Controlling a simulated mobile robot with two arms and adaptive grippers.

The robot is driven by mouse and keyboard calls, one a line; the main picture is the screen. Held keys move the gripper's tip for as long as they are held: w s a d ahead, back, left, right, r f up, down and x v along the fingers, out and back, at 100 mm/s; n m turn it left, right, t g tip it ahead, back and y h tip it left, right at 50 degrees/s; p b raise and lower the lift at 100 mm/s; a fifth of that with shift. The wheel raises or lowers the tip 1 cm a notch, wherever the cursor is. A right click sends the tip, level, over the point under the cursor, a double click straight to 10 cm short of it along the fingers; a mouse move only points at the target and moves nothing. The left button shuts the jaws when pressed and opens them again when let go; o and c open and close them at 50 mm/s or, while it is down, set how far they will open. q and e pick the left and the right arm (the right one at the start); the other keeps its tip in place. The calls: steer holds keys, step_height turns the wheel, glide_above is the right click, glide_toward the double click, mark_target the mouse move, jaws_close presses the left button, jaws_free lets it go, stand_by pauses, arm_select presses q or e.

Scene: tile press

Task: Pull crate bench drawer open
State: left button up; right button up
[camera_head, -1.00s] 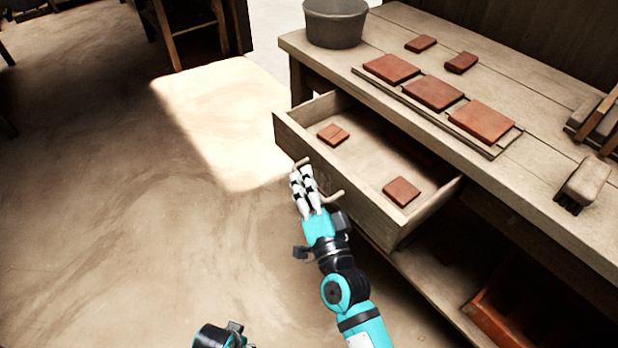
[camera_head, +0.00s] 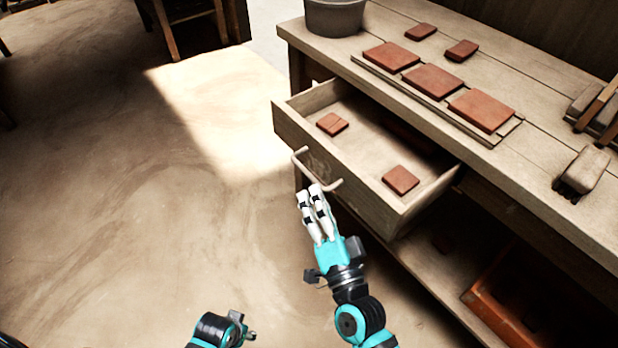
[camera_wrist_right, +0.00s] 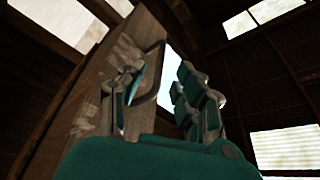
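The bench drawer (camera_head: 352,188) stands pulled out from the bench, with two reddish tiles (camera_head: 332,124) (camera_head: 401,180) inside. Its pale bar handle (camera_head: 300,162) is on the front panel.
The bench top (camera_head: 545,150) bears a grey bucket (camera_head: 335,18), several reddish tiles, some on a board (camera_head: 432,104), and a brush (camera_head: 583,172). An orange-brown crate (camera_head: 500,305) sits on the lower shelf. The floor left of the drawer is clear.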

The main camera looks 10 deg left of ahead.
steer(key=v, duration=0.5)
stand_by(0.4)
